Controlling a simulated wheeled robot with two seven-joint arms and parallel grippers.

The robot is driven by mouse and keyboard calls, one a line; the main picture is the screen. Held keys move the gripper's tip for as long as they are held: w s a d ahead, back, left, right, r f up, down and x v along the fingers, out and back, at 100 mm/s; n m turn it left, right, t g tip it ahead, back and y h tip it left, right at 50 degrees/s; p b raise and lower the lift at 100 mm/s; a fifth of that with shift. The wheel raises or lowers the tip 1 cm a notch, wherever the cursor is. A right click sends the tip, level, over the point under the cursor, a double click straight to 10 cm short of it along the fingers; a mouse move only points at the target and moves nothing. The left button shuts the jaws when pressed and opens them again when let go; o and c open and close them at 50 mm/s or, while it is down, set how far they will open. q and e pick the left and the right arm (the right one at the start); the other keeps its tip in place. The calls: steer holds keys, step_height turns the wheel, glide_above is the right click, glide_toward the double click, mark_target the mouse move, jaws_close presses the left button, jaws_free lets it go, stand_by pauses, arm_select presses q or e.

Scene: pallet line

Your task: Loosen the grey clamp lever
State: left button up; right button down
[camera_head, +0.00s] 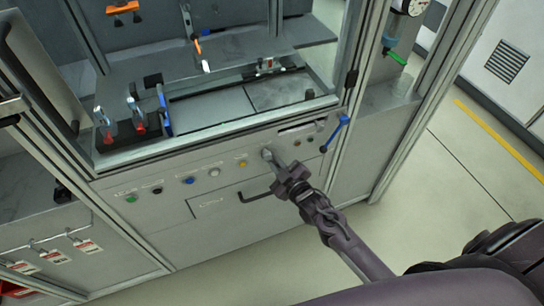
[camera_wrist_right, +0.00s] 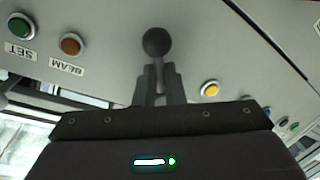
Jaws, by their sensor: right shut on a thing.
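The grey clamp lever (camera_head: 267,154) is on the sloped front panel of the machine, right of a yellow button. In the right wrist view its dark round knob (camera_wrist_right: 157,42) stands out just beyond the fingertips. My right gripper (camera_head: 277,165) reaches it from the lower right. In the wrist view the two fingers (camera_wrist_right: 158,85) are shut around the lever's stem below the knob. The lever's base is hidden behind the fingers. My left gripper is not in view.
A row of buttons, including a green (camera_head: 131,198) and a blue one (camera_head: 190,180), runs left of the lever. A blue lever (camera_head: 335,132) stands to the right. A dark handle (camera_head: 256,197) juts out just below. The floor (camera_head: 450,175) at right is clear.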

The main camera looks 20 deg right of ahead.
steer(key=shift+d+r+n+g+h+p, duration=0.1)
steer(key=shift+d+r+n+h+p, duration=0.1)
steer(key=shift+n+p, duration=0.35)
steer(key=shift+d+r+n+g+h+p, duration=0.15)
steer(key=shift+r+n+p, duration=0.1)
steer(key=shift+n, duration=0.6)
steer(key=shift+d+r+n+g+h+p, duration=0.15)
steer(key=shift+n+p, duration=0.25)
steer(key=shift+n, duration=0.3)
steer(key=c, duration=1.5)
jaws_free()
steer(key=shift+v, duration=3.9)
steer(key=shift+f, duration=0.15)
